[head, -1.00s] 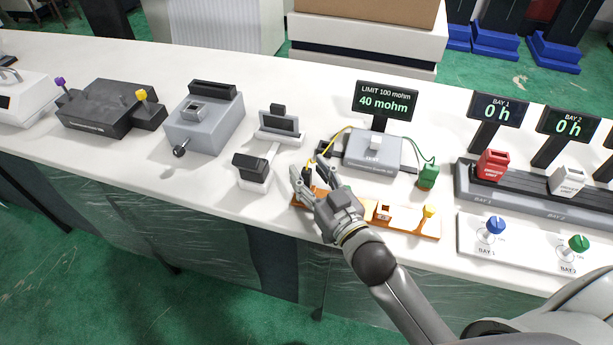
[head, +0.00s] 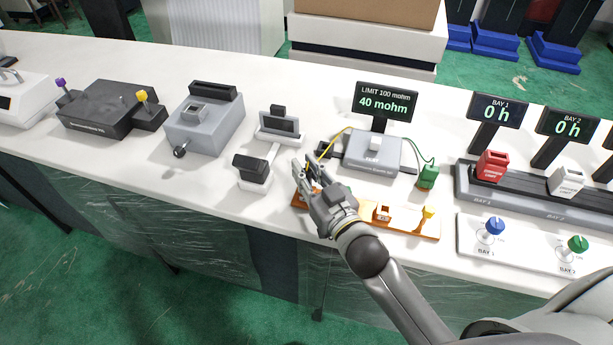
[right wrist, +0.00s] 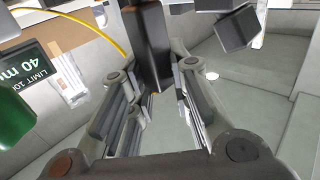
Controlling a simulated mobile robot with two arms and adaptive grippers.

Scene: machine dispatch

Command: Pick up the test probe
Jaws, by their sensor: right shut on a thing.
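The test probe is a dark block (right wrist: 148,45) at the top middle of the right wrist view. My right gripper (right wrist: 165,80) is shut on it, with the fingers on either side. A yellow cable (right wrist: 85,25) runs to the probe. In the head view my right gripper (head: 306,172) is above the left end of the orange board (head: 400,224), and its fingers mostly hide the probe. The cable also shows there, leading to the grey meter (head: 372,158), whose display (head: 386,102) reads 40 mohm. My left gripper is not in view.
A green block (head: 428,177) on a green cable stands right of the meter. A small black-topped stand (head: 251,170) is close left of the gripper. Bay racks (head: 530,190) are at right.

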